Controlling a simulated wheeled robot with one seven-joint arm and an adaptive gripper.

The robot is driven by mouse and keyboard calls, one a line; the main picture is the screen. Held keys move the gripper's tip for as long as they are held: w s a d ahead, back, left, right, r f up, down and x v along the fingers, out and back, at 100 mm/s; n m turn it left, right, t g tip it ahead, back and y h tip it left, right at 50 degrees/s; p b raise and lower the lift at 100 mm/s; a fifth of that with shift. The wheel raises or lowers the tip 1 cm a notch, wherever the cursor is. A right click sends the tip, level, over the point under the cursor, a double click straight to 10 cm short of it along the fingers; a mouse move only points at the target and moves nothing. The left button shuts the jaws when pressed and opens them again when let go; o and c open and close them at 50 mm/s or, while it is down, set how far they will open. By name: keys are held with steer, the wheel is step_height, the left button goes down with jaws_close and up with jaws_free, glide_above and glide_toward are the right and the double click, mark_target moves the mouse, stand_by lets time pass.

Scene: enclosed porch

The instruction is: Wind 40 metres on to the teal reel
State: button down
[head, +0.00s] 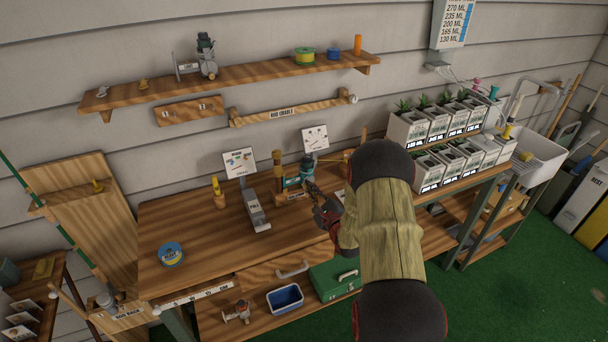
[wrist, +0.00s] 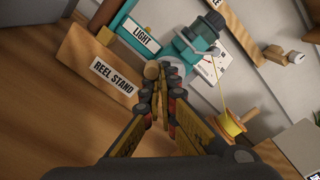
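The teal reel (head: 307,168) is mounted at the wooden reel stand (head: 292,195) on the bench. My gripper (head: 322,207) is at the front of the stand. In the wrist view its fingers (wrist: 160,85) are nearly together around a small wooden crank knob (wrist: 152,71), partly hidden by them. A yellow line runs down to a yellow spool (wrist: 229,126). A dial card (head: 315,138) stands behind; its reading is too small to tell.
A wall shelf (head: 240,77) holds more spools. Potted plants (head: 428,170) stand at right. A green box (head: 335,279) and a blue bin (head: 285,298) are below.

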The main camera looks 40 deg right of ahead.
steer(key=shift+a, duration=0.2)
stand_by(0.3)
steer(key=shift+d, duration=0.1)
steer(key=shift+d+f, duration=0.1)
steer(key=shift+d, duration=0.15)
steer(key=shift+s, duration=0.15)
steer(key=shift+p+v, duration=0.45)
steer(key=shift+v, duration=2.45)
